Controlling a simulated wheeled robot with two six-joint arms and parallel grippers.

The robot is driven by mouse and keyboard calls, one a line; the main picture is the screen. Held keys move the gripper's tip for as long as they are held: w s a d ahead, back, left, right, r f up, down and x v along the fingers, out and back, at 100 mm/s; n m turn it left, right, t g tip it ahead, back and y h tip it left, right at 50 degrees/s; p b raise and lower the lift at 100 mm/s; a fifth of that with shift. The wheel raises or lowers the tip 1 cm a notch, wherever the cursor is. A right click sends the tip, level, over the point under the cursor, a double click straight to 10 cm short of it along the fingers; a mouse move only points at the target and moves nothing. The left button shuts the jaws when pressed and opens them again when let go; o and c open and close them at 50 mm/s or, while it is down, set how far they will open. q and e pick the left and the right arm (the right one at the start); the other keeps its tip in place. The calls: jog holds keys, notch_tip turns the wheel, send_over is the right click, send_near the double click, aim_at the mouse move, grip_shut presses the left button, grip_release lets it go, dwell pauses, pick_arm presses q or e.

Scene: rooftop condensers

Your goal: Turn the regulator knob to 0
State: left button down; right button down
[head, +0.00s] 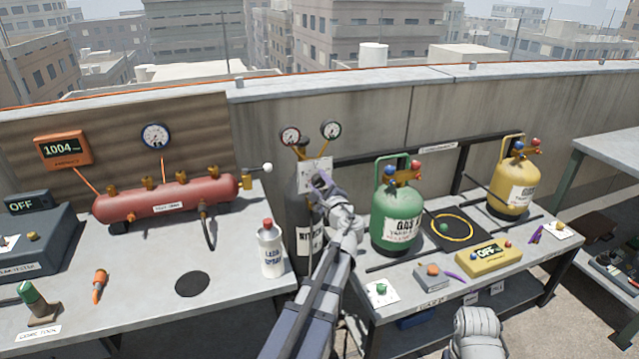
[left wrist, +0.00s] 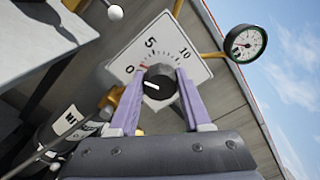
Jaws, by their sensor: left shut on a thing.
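The regulator knob (left wrist: 161,92) is black and round with a white pointer line. It sits on a tilted white dial plate (left wrist: 178,42) marked 0, 5 and 10. The pointer line points left and slightly up in the left wrist view, roughly toward the 0. My left gripper (left wrist: 161,80) is shut on the knob, with one purple finger on each side. In the head view, my left gripper (head: 322,184) is at the plate (head: 314,166) on the dark nitrogen cylinder (head: 301,207) and hides the knob. My right gripper is not in view; only part of my right arm shows.
Two gauges (head: 290,137) (head: 331,130) stand above the plate. A white spray can (head: 270,250) stands close left of the cylinder, on the left bench. A green gas cylinder (head: 396,222) stands close right, on the other bench. A parapet wall runs behind.

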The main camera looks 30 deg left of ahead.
pick_arm(q)
jog(key=shift+n, duration=1.9)
jog(key=shift+c, duration=1.8)
grip_release()
jog(key=v, duration=0.8)
jog(key=shift+f, duration=0.1)
